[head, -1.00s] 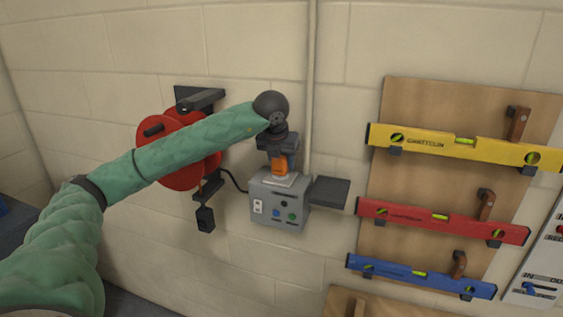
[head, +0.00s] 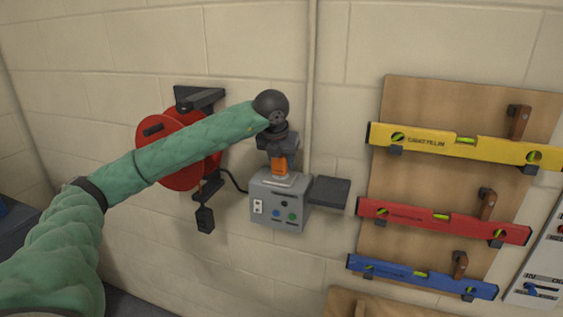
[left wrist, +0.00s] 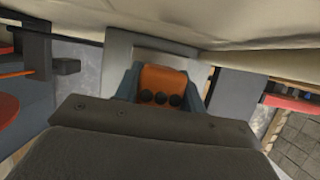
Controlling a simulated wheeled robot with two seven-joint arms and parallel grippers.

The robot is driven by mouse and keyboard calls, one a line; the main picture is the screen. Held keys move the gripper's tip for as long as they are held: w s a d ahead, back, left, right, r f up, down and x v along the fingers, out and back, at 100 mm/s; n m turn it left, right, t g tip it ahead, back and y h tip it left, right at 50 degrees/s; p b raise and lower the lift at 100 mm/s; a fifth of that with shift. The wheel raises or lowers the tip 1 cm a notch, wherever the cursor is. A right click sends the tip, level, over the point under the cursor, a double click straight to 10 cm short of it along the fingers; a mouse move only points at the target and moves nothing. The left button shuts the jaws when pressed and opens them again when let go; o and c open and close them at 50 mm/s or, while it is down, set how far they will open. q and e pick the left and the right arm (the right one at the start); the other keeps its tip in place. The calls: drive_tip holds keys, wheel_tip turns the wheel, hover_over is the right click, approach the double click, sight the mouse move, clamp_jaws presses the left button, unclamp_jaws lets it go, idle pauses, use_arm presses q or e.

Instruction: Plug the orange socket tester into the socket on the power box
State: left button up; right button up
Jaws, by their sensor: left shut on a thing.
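The orange socket tester (head: 280,164) is upright at the top of the grey power box (head: 262,213), over the pale plate (head: 284,180) on the box's upper face. I cannot tell whether its pins are in the socket, which is hidden beneath it. My left gripper (head: 279,157) comes from above and is shut on the tester. In the left wrist view the tester (left wrist: 162,82) shows several dark round spots, between the fingers of my left gripper (left wrist: 160,95). My right gripper is in neither current view.
A red cable reel (head: 160,180) hangs on the wall to the left, with a black plug (head: 205,220) below it. A dark shelf (head: 329,192) juts out right of the box. A vertical pipe (head: 311,90) runs behind. Yellow, red and blue levels (head: 425,275) hang on a board at right.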

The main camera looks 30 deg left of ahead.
use_arm(q)
drive_tip(key=shift+f+b, duration=0.6)
idle(0.3)
drive_tip(key=o, duration=1)
drive_tip(key=b+v, duration=0.2)
drive_tip(key=v, duration=0.4)
drive_tip(key=shift+s+r, duration=0.15)
drive_tip(key=shift+s+d+r+b, duration=0.1)
drive_tip(key=shift+s+r+b, duration=0.2)
drive_tip(key=shift+r, duration=0.35)
